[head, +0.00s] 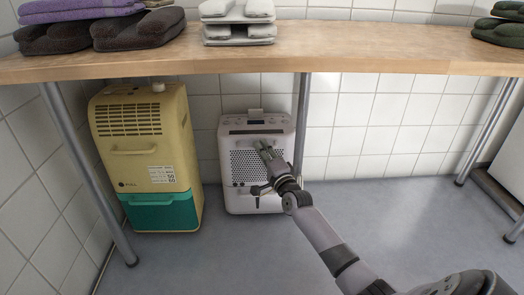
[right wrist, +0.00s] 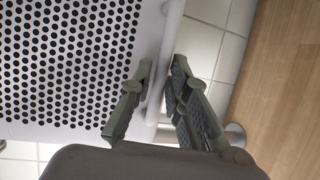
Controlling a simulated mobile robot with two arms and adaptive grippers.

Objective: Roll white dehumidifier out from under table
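The white dehumidifier (head: 237,198) stands upright on the floor under the wooden table (head: 390,52), beside a metal table leg (head: 302,112). It has a perforated front grille, which fills the left of the right wrist view (right wrist: 65,60). My right gripper (head: 260,170) is at the dehumidifier's front, hiding part of the grille. In the right wrist view, its two fingers (right wrist: 162,85) stand apart, one on each side of a rounded white edge or bar (right wrist: 167,50). I cannot tell whether they touch it. My left gripper is not in view.
A yellow and green machine (head: 145,150) stands left of the dehumidifier, with a narrow gap between. Slanted metal legs support the table at both sides. The grey floor (head: 400,210) is clear to the right. Folded textiles (head: 140,28) lie on the table.

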